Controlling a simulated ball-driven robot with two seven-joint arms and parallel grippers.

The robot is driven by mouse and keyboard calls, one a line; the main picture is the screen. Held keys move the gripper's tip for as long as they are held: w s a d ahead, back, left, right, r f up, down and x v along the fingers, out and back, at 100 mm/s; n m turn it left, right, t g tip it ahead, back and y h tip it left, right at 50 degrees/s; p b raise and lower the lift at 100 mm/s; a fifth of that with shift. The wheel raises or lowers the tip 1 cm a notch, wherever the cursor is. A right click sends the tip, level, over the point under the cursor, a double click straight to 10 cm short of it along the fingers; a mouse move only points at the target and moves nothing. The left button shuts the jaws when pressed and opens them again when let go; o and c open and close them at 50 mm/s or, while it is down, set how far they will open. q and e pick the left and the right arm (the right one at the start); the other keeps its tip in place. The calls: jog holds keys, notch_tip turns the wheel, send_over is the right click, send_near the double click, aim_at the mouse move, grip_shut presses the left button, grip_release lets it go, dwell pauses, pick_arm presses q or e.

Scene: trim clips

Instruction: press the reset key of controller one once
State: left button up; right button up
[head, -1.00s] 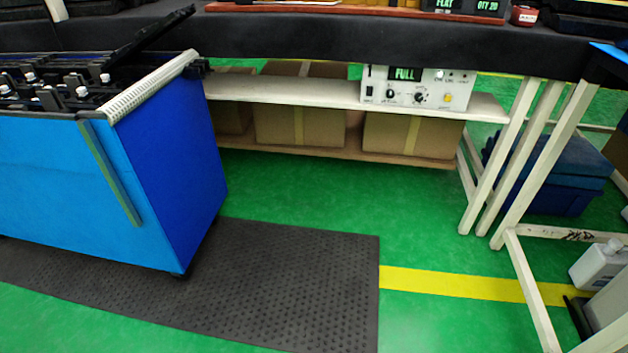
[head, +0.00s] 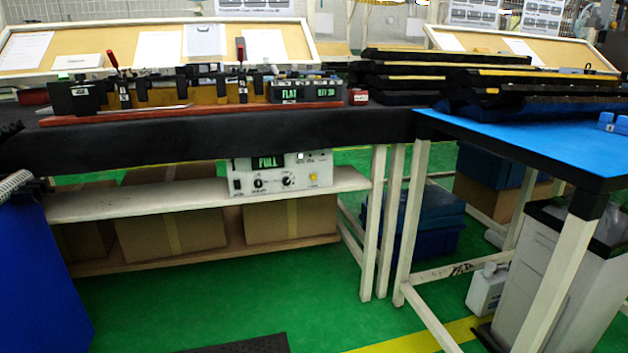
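The lettering is too small to read, so I cannot tell which key is reset or which number the controller bears. Neither of my grippers is in view.
The black bench top (head: 200,137) overhangs the shelf (head: 130,201). Cardboard boxes (head: 290,219) sit below. A blue-topped table (head: 530,145) with white legs stands right. A blue cart (head: 35,280) is at left. Green floor (head: 320,300) is open in front.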

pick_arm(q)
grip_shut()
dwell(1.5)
